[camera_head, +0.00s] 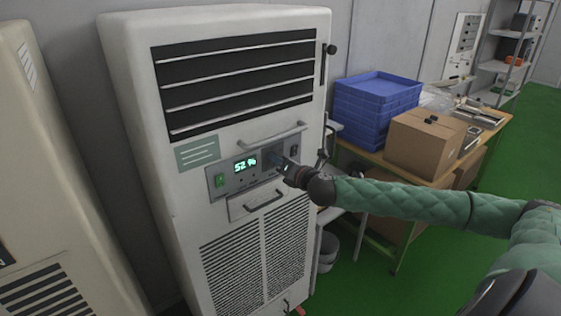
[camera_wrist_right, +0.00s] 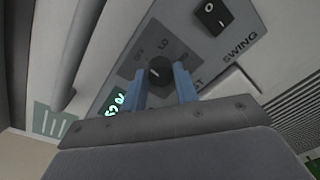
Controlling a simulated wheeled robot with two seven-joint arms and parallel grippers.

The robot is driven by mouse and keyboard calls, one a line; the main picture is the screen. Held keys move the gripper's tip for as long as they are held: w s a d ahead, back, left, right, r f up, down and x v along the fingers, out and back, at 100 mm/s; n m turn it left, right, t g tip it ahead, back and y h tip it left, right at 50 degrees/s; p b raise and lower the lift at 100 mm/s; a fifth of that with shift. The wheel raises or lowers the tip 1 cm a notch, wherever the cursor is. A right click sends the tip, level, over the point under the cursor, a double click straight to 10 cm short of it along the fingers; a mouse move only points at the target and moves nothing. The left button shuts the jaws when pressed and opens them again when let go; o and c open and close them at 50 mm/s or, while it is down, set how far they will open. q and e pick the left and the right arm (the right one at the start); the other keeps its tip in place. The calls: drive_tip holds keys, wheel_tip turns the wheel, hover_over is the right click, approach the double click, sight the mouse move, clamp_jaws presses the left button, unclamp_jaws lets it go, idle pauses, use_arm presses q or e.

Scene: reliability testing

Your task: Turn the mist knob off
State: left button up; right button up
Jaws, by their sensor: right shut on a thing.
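The tall off-white machine (camera_head: 224,140) has a grey control panel (camera_head: 222,185) with a green "52 %" display (camera_head: 245,163). In the right wrist view, the dark round mist knob (camera_wrist_right: 159,70) sits on a grey plate with "OFF" and "LO" labels and a partly covered label ending in "ST". My right gripper (camera_head: 281,165) reaches the panel from the right. Its two blue fingers are shut on the knob, one on each side. I cannot tell clearly which label the knob points to. In the head view my gripper hides the knob. My left gripper is not in view.
A black rocker switch (camera_wrist_right: 213,14) marked "SWING" is beside the knob. A handle (camera_head: 272,137) sticks out above the panel, and another (camera_head: 264,200) is below. Blue trays (camera_head: 375,105) and a cardboard box (camera_head: 424,143) stand on a table at right.

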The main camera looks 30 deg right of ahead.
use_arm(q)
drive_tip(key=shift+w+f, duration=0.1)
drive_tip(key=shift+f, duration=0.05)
use_arm(e)
drive_tip(key=shift+f+n, duration=0.1)
drive_tip(key=shift+n, duration=0.4)
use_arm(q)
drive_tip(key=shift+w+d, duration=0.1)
use_arm(e)
drive_tip(key=o, duration=1)
drive_tip(key=shift+c, duration=0.2)
use_arm(q)
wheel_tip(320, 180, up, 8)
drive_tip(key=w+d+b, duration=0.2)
drive_tip(key=b, duration=0.1)
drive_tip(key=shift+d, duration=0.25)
use_arm(e)
drive_tip(key=s, duration=0.7)
drive_tip(key=shift+s+d+r, duration=0.2)
drive_tip(key=shift+s+r, duration=0.05)
drive_tip(key=shift+s, duration=0.15)
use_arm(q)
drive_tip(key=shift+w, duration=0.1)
